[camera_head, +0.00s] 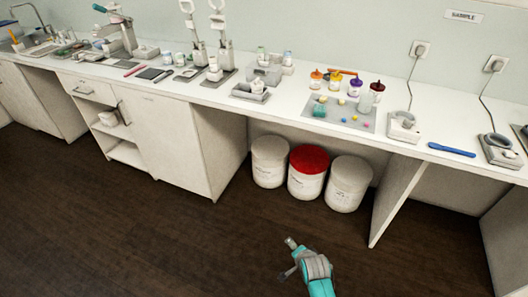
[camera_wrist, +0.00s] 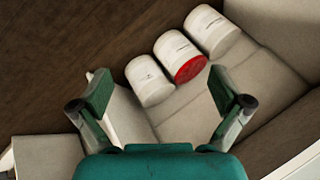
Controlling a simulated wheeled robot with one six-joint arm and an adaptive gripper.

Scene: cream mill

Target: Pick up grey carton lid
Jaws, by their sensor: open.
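I cannot make out the grey carton lid for sure. In the head view, a small open grey box (camera_head: 264,73) stands on the bench, and a low grey tray (camera_head: 250,93) with a white item in it sits in front of it. Either could belong to the carton; the details are too small to tell. My gripper (camera_wrist: 160,92) is open in the wrist view, its two green fingers wide apart with nothing between them. In the head view my arm's end shows low over the floor, well in front of the bench and apart from everything on it.
Three drums, the middle one red-lidded (camera_head: 310,159), stand under the bench (camera_head: 225,98); they also show beyond my fingers in the wrist view. A grey mat (camera_head: 335,122) holds jars and coloured bits. Scales and a blue tool (camera_head: 451,150) lie right. The floor (camera_head: 190,240) is clear.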

